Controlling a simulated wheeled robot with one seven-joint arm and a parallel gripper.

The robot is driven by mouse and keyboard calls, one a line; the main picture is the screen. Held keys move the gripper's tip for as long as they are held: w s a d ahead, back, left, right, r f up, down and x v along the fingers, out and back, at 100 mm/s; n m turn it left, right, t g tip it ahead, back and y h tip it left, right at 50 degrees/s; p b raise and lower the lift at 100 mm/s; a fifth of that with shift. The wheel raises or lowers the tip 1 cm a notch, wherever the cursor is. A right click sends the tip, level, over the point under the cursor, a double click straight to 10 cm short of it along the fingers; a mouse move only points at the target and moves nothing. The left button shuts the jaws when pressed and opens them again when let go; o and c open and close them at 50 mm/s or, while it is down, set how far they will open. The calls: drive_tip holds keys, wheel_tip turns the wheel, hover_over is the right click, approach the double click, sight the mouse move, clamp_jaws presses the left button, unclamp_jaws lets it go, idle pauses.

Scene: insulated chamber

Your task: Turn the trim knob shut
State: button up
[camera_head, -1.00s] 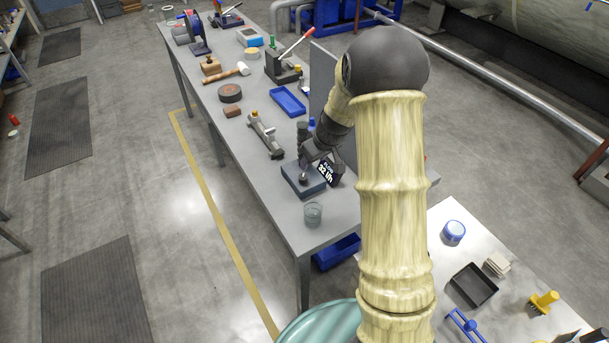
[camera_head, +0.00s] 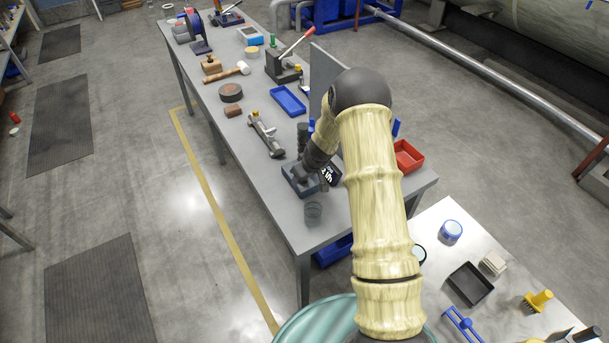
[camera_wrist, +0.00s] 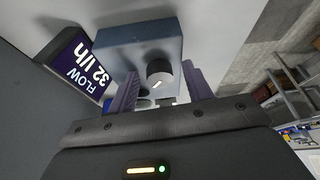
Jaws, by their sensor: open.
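The trim knob (camera_wrist: 160,72) is a short black cylinder with a white mark, on the face of a blue-grey block (camera_wrist: 125,45). The block also shows on the bench in the head view (camera_head: 293,187). My gripper (camera_wrist: 159,80) is open, with one finger on each side of the knob; I cannot tell whether either touches it. Beside the block, a dark display (camera_wrist: 78,65) reads FLOW 32 l/h; it is partly visible in the head view (camera_head: 329,173). In the head view my arm's end hides the knob.
A red bin (camera_head: 407,157) sits to the right of my arm. A blue tray (camera_head: 288,101) and a mallet (camera_head: 228,75) are farther back.

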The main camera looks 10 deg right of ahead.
drive_tip(key=shift+c, duration=0.4)
drive_tip(key=c, duration=0.9)
